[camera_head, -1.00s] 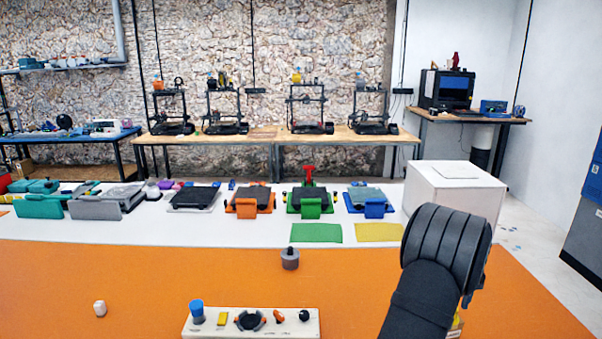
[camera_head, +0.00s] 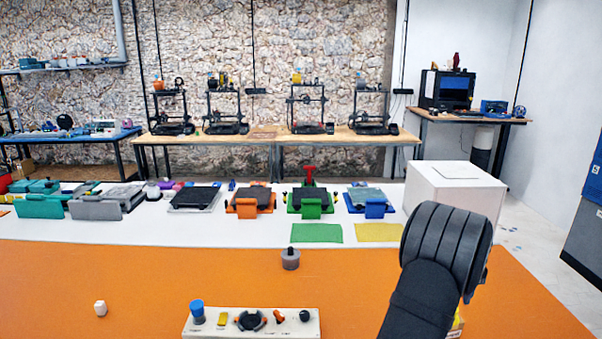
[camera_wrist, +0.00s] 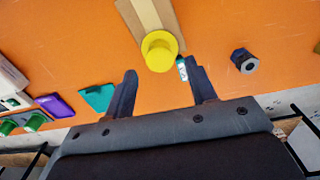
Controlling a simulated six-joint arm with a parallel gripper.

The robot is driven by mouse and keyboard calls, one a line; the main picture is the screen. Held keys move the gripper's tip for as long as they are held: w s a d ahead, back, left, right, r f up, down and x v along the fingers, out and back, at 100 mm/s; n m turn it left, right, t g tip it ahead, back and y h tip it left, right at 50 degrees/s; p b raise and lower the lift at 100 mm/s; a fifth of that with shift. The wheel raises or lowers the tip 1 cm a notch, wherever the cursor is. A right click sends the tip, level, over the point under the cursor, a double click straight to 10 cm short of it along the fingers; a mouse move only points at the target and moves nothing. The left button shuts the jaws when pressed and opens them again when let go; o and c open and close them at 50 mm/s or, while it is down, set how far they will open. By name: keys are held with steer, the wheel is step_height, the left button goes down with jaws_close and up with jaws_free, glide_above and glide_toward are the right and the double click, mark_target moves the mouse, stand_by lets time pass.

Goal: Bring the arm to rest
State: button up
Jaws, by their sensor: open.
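My arm (camera_head: 437,262) stands at the right front in the head view, over the orange mat (camera_head: 350,285). It hides most of my gripper there. In the wrist view the two dark fingers of my gripper (camera_wrist: 161,72) are spread apart with nothing held between them. A yellow round piece (camera_wrist: 160,52) on a tan strip (camera_wrist: 146,14) shows just beyond the fingertips. A small white and teal item (camera_wrist: 182,70) appears close to the right fingertip. I cannot tell how far below the fingers these lie.
A control panel (camera_head: 270,328) with knobs lies at the front. A lidded grey jar (camera_head: 291,260) and small white piece (camera_head: 100,308) stand on the orange. A white box (camera_head: 455,195) stands behind my arm. A dark hexagonal piece (camera_wrist: 244,62) and teal piece (camera_wrist: 99,97) lie near the fingers.

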step_height(320, 180, up, 7)
step_height(320, 180, down, 11)
steer(key=shift+f, duration=0.2)
step_height(320, 180, up, 4)
steer(key=shift+f, duration=0.15)
steer(key=s+d+r, duration=0.4)
steer(key=s+r, duration=0.7)
steer(key=r, duration=0.1)
steer(key=w+a+n, duration=0.2)
steer(key=w+a, duration=0.5)
steer(key=a, duration=0.4)
steer(key=w+a+n, duration=0.3)
steer(key=w+a, duration=0.4)
steer(key=a, duration=0.5)
steer(key=w+a+n, duration=0.3)
steer(key=w+a, duration=0.4)
steer(key=a, duration=0.5)
steer(key=shift+w+r, duration=0.15)
